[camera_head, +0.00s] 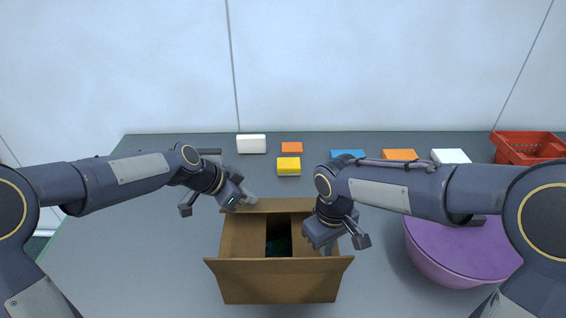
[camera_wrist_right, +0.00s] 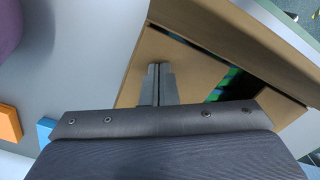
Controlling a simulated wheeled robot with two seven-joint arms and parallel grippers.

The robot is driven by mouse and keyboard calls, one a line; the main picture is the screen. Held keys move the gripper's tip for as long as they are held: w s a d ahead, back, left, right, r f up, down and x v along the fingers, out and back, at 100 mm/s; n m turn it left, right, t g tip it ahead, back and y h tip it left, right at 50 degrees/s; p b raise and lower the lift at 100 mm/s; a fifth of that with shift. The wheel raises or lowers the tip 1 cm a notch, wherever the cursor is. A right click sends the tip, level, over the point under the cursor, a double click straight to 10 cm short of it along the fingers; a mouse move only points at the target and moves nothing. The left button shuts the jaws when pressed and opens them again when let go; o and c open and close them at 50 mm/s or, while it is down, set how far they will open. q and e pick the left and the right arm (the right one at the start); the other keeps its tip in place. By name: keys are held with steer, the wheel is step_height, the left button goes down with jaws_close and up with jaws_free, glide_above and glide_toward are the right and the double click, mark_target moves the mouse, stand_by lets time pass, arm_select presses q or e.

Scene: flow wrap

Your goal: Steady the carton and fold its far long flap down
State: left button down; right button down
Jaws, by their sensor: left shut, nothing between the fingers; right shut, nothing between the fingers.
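The brown open carton (camera_head: 232,240) stands at the front middle of the table. Its far long flap (camera_head: 275,205) stands up along the back edge, and its near long flap (camera_head: 278,282) slopes outward toward me. The two short flaps are folded inward, with a dark gap between them showing something green (camera_wrist_right: 226,84) inside. My left gripper (camera_head: 246,198) is shut and empty at the far left corner, close to the end of the far flap. My right gripper (camera_head: 327,249) is shut and empty over the right short flap (camera_wrist_right: 185,62); I cannot tell whether it touches.
A purple bowl (camera_head: 455,250) stands right of the carton beneath my right arm. A red crate (camera_head: 527,149) is at the back right. Several small boxes, including a yellow one (camera_head: 289,166) and a white one (camera_head: 251,144), line the back. Table left of the carton is clear.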

mark_target(248, 209)
arm_select(q)
steer(key=shift+s+f, duration=0.2)
steer(key=shift+s, duration=0.6)
steer(key=shift+s+f, duration=0.2)
steer(key=shift+s, duration=0.55)
arm_select(e)
steer(key=shift+w+f, duration=0.1)
arm_select(q)
steer(key=shift+s+f, duration=0.3)
steer(key=shift+f, duration=0.4)
steer(key=shift+s+f, duration=0.25)
steer(key=shift+f, duration=0.4)
steer(key=shift+s+f, duration=0.2)
steer(key=shift+f, duration=0.1)
steer(key=shift+a, duration=0.1)
steer(key=shift+r, duration=0.4)
steer(key=shift+w+r, duration=0.15)
steer(key=shift+r, duration=4.15)
